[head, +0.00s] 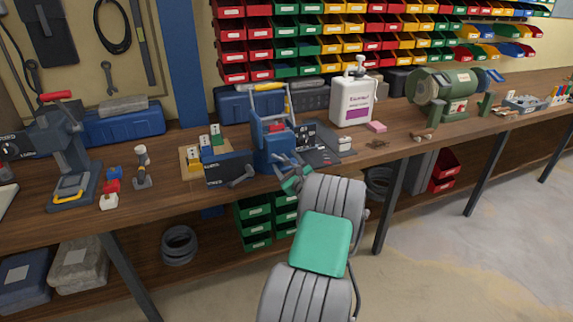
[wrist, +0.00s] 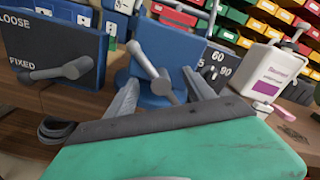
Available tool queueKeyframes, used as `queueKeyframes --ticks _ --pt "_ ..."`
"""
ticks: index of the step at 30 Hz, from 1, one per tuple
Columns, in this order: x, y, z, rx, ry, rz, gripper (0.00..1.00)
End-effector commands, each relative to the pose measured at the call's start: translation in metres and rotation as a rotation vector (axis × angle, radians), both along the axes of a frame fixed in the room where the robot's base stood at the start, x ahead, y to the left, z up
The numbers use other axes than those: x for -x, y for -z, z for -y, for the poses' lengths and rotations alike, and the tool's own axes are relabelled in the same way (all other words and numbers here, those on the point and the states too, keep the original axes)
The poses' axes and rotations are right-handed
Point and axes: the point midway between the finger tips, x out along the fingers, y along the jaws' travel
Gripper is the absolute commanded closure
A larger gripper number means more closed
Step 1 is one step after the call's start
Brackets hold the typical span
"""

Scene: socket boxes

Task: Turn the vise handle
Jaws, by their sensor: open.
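The blue vise (head: 270,150) stands at the front edge of the workbench. In the wrist view its blue body (wrist: 168,45) fills the upper middle, with the grey bar handle (wrist: 151,68) slanting across its front. My gripper (head: 288,164) is at the front of the vise. In the wrist view my gripper (wrist: 161,77) has its two grey fingers apart, one on each side of the handle's lower end. Nothing is held. I cannot tell whether either finger touches the handle.
A dark panel (wrist: 50,45) marked LOOSE and FIXED, with its own grey lever (wrist: 60,72), stands close to the left. A panel with numbers (wrist: 215,68) is to the right. A white bottle (head: 352,100) stands farther right. The floor in front is free.

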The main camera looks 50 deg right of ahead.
Motion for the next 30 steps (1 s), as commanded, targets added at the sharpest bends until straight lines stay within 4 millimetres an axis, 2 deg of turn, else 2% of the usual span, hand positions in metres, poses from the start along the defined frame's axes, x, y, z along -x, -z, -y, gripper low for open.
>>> queueKeyframes --ticks 10,13,21,24,30 --pt "0.002 -0.001 -0.001 0.002 0.001 0.001 0.31" --pt "0.013 -0.001 -0.006 0.001 0.002 0.001 0.31" --pt "0.059 0.0 -0.033 0.0 0.002 0.0 0.31" --pt "0.066 -0.001 -0.038 0.001 0.001 0.002 0.31" --pt "0.067 -0.001 -0.04 0.002 0.0 0.001 0.31"
